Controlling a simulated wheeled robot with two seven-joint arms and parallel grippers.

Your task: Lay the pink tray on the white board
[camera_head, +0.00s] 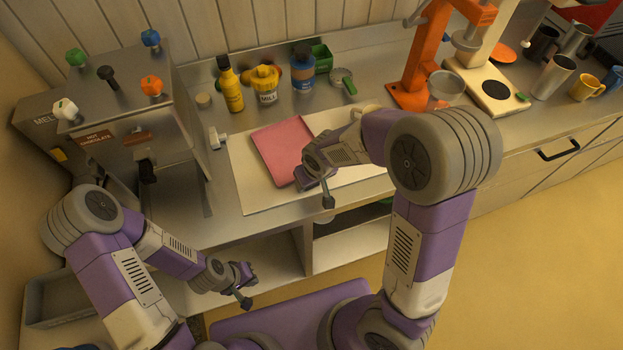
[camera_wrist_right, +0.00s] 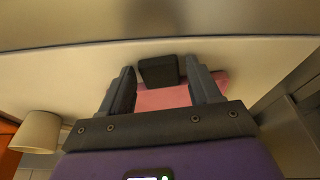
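The pink tray (camera_head: 280,146) lies flat over the left part of the white board (camera_head: 262,198) on the counter; whether it rests fully on it I cannot tell. My right gripper (camera_head: 309,182) is at the tray's near right corner. In the right wrist view the fingers of my right gripper (camera_wrist_right: 162,88) stand apart, with part of the pink tray (camera_wrist_right: 165,99) showing between and beyond them. A dark block (camera_wrist_right: 158,69) shows between the fingertips. My left gripper (camera_head: 243,274) is low in front of the counter, away from the tray; its finger gap is too small to read.
A yellow bottle (camera_head: 230,86), a yellow jar (camera_head: 265,84) and a blue-labelled jar (camera_head: 302,70) stand behind the board. The hot chocolate machine (camera_head: 110,140) is at the left. An orange press (camera_head: 415,70) and cups stand at the right. My right arm covers the board's right part.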

